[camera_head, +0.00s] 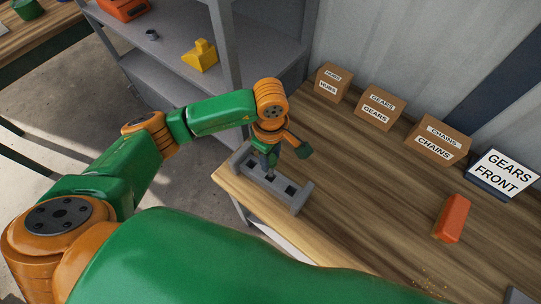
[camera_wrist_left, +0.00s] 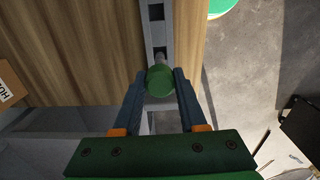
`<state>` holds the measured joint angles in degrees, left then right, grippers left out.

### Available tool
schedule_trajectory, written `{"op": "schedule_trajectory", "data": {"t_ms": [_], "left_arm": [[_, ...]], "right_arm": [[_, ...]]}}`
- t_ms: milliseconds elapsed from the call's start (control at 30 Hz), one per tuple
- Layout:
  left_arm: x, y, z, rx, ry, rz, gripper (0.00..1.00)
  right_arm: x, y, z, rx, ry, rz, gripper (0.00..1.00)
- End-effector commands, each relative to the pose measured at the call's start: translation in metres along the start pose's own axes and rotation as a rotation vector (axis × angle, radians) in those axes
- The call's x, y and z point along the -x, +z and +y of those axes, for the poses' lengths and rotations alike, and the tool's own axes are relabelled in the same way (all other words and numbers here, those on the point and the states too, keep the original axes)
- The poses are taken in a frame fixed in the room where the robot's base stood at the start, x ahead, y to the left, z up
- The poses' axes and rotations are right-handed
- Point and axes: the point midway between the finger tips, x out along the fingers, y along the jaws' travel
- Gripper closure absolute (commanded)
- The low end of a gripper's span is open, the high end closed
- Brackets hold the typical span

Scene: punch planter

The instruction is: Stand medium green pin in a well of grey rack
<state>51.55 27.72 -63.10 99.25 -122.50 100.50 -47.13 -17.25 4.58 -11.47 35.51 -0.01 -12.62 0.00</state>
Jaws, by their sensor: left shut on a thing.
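The grey rack (camera_head: 296,199) lies near the front edge of the wooden table, with dark square wells along its top. It also shows in the left wrist view (camera_wrist_left: 172,30), running away from the gripper. My left gripper (camera_head: 270,157) points down over the rack, shut on the green pin (camera_wrist_left: 160,81). The pin's round green end faces the wrist camera between the two fingers. The pin's lower end is hidden, so I cannot tell whether it is inside a well or above it. My right gripper is not in view.
Labelled cardboard boxes (camera_head: 438,140) and a sign (camera_head: 503,174) stand along the back of the table. A red-orange block (camera_head: 453,218) lies at the right. Grey shelving (camera_head: 180,80) stands left of the table. The tabletop between rack and block is clear.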

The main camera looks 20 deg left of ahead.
Motion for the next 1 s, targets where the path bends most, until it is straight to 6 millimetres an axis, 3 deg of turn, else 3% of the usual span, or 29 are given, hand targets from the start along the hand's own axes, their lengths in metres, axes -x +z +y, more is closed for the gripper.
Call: {"op": "schedule_trajectory", "data": {"t_ms": [1000], "left_arm": [[0.0008, 0.0000, -0.0001, 0.000, 0.000, 0.000, 1.00]], "right_arm": [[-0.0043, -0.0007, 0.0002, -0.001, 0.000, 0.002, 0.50]]}}
